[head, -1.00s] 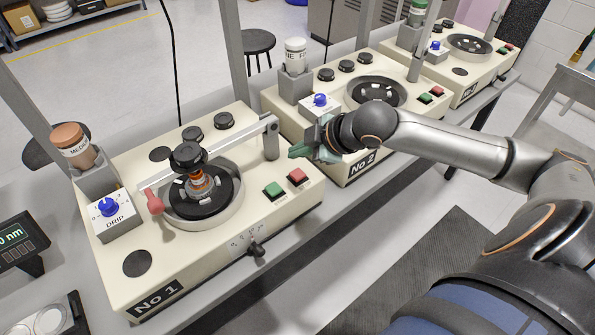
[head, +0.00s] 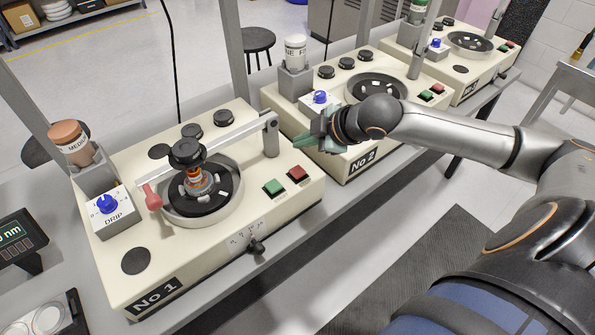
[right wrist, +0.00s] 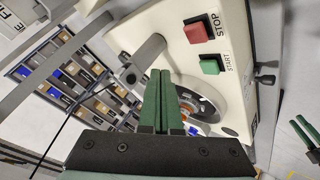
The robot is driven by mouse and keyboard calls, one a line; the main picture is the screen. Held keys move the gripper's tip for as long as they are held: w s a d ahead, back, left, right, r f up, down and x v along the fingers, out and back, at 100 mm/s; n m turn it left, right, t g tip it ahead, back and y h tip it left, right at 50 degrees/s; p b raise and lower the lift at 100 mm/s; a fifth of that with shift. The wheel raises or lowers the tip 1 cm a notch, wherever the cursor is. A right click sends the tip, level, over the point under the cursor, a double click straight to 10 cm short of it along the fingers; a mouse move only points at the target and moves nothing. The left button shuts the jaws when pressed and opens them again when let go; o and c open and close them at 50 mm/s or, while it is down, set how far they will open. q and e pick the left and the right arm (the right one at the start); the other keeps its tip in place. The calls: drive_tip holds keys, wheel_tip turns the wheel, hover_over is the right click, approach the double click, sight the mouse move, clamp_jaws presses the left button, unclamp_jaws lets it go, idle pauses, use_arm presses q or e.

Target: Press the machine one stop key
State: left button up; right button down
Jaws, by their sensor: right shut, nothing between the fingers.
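Machine No 1 (head: 115,270) is a cream box with a round bowl and a lever arm over it. Its red stop key (head: 298,174) sits at the front right of its top, right of the green start key (head: 274,187). In the right wrist view the red key (right wrist: 197,32) is marked STOP and the green key (right wrist: 210,66) START. My right gripper (head: 300,143) is shut and empty, a little above and behind the red key, between machines No 1 and No 2. Its green fingers (right wrist: 163,102) point up in the right wrist view, left of and below both keys, apart from them.
Machine No 2 (head: 345,165) stands just right, with its own green and red keys. The lever's post (head: 271,135) stands behind the red key. A DRIP box with blue knob (head: 107,204) is on machine No 1's left. Space above both keys is clear.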

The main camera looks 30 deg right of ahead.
drive_tip(key=b, duration=0.4)
hover_over(302, 172)
wheel_tip(302, 172, down, 4)
drive_tip(key=shift+f, duration=0.95)
use_arm(q)
wheel_tip(302, 172, down, 5)
drive_tip(key=shift+f, duration=0.15)
use_arm(e)
drive_tip(key=shift+f, duration=0.15)
idle(0.4)
drive_tip(key=shift+f, duration=0.3)
use_arm(q)
drive_tip(key=shift+r, duration=0.2)
use_arm(e)
drive_tip(key=shift+f, duration=0.55)
idle(0.4)
idle(0.3)
use_arm(q)
drive_tip(key=shift+r+p, duration=1.15)
drive_tip(key=shift+p, duration=0.25)
use_arm(e)
drive_tip(key=shift+r, duration=0.9)
